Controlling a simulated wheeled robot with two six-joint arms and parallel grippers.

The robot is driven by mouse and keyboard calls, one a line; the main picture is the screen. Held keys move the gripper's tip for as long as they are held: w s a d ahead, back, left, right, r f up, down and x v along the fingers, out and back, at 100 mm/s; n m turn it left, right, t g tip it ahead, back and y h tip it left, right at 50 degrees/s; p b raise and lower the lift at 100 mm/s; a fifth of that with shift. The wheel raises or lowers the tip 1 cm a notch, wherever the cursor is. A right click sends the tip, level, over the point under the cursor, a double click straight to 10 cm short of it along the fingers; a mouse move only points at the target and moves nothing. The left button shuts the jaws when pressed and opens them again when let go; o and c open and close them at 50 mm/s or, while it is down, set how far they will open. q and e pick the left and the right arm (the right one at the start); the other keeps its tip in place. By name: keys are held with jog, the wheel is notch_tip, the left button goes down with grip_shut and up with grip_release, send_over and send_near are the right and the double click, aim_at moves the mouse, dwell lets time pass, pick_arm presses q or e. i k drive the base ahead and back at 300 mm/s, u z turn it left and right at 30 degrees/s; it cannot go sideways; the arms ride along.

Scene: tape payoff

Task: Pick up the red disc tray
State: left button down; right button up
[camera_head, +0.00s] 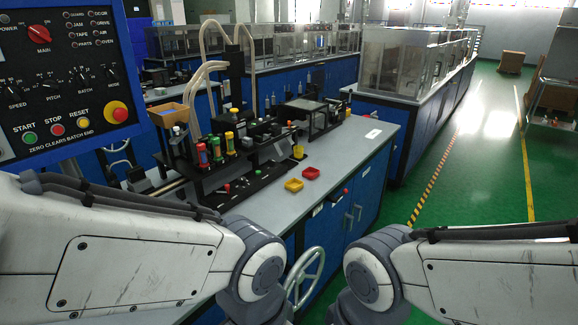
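Neither gripper shows, so nothing is seen touching the red tray.
A black machine (245,165) with several coloured cylinders stands on the bench left of the trays. A yellow cup (298,152) stands behind them. A handwheel (305,277) sticks out below the bench front. A blue control panel (70,75) blocks the upper left.

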aim_at(309, 172)
jog(key=z, duration=0.85)
jog(key=k, duration=1.15)
jog(key=z, duration=0.85)
jog(key=i, duration=2.45)
jog(key=u, duration=0.95)
jog(key=i, duration=1.2)
jog(key=u, duration=1.8)
jog(key=i, duration=0.8)
jog(key=u, duration=0.8)
